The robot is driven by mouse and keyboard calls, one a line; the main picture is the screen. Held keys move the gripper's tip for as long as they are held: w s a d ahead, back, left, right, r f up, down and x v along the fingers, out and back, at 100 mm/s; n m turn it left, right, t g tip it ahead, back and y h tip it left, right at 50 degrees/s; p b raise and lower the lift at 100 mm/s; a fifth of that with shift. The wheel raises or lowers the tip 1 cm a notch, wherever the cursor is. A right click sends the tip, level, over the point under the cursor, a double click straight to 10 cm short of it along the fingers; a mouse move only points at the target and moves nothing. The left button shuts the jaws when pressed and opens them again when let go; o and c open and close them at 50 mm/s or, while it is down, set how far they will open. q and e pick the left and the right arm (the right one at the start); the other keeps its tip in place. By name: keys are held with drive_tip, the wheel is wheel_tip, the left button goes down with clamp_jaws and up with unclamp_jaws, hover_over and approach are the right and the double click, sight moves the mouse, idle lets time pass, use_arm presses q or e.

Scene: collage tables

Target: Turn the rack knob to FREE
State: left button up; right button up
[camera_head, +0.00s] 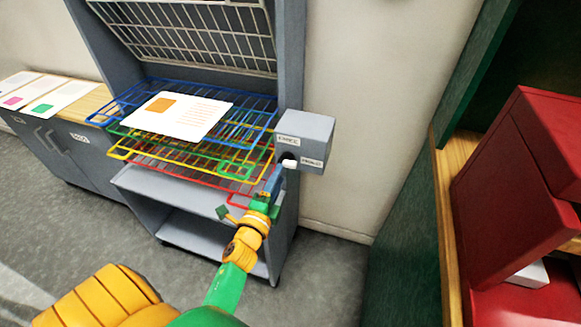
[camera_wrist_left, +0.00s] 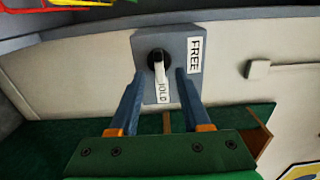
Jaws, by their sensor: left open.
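The rack knob is a dark round dial with a white pointer on a grey box (camera_head: 308,135) fixed to the rack's right side. In the head view the knob (camera_head: 289,160) sits low on the box face, and its pointer lies toward the HOLD label (camera_head: 312,162); the FREE label (camera_head: 288,140) is above. In the left wrist view the knob (camera_wrist_left: 157,60) lies just ahead of my left gripper (camera_wrist_left: 157,80), whose blue fingers are open, one on each side of the pointer's line. Contact cannot be told. My right gripper is not seen.
The grey rack holds coloured wire shelves (camera_head: 190,135); a white sheet with an orange square (camera_head: 180,115) lies on the top one. A low cabinet with more sheets (camera_head: 50,100) is at left. A red cabinet (camera_head: 520,190) and green panels stand at right.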

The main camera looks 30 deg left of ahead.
sight(288, 162)
use_arm(q)
drive_tip(key=x, duration=0.4)
drive_tip(key=shift+f, duration=0.1)
drive_tip(key=shift+c, duration=0.7)
drive_tip(key=shift+s, duration=0.1)
clamp_jaws()
drive_tip(key=shift+n, duration=0.3)
drive_tip(key=shift+n+p, duration=1.5)
drive_tip(key=shift+n, duration=7.1)
drive_tip(key=shift+r+n, duration=0.25)
drive_tip(key=shift+n, duration=0.05)
